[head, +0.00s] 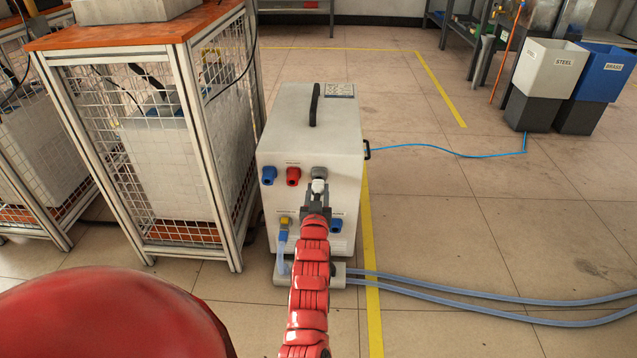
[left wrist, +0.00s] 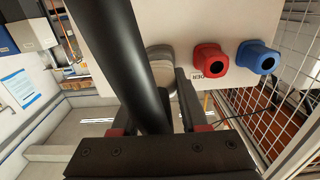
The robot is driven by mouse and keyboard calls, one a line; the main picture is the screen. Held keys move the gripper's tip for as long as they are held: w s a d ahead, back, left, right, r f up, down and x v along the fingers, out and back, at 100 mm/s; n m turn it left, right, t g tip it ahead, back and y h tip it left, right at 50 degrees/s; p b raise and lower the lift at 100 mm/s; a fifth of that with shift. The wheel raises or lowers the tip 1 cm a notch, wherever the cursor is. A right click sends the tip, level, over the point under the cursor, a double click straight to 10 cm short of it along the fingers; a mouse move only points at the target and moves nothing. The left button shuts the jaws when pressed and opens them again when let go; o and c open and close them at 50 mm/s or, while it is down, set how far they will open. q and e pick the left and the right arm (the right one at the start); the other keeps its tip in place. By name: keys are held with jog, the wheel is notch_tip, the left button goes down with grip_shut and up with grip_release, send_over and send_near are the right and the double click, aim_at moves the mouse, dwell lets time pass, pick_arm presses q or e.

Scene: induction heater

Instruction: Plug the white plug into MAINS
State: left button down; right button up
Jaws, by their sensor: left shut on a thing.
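The white plug (head: 319,186) is at the front face of the pale heater cabinet (head: 310,120), at the grey socket (head: 320,172) in the upper row, right of the red connector. My left gripper (head: 317,203) is shut on the plug from the front. In the left wrist view the pale plug (left wrist: 160,62) shows between the fingers of the gripper (left wrist: 165,100), close to the panel. A thick black cable-like shape (left wrist: 118,60) hides part of it. I cannot tell how deep the plug sits in the socket. My right gripper is not in view.
Red (head: 293,176) and blue (head: 269,175) connectors sit left of the socket. A mesh-sided bench (head: 190,140) stands close on the left. Hoses (head: 450,293) run right over open floor.

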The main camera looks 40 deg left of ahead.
aim_at(318, 196)
pick_arm(q)
jog(key=shift+p+v, duration=1.2)
jog(key=shift+v, duration=1)
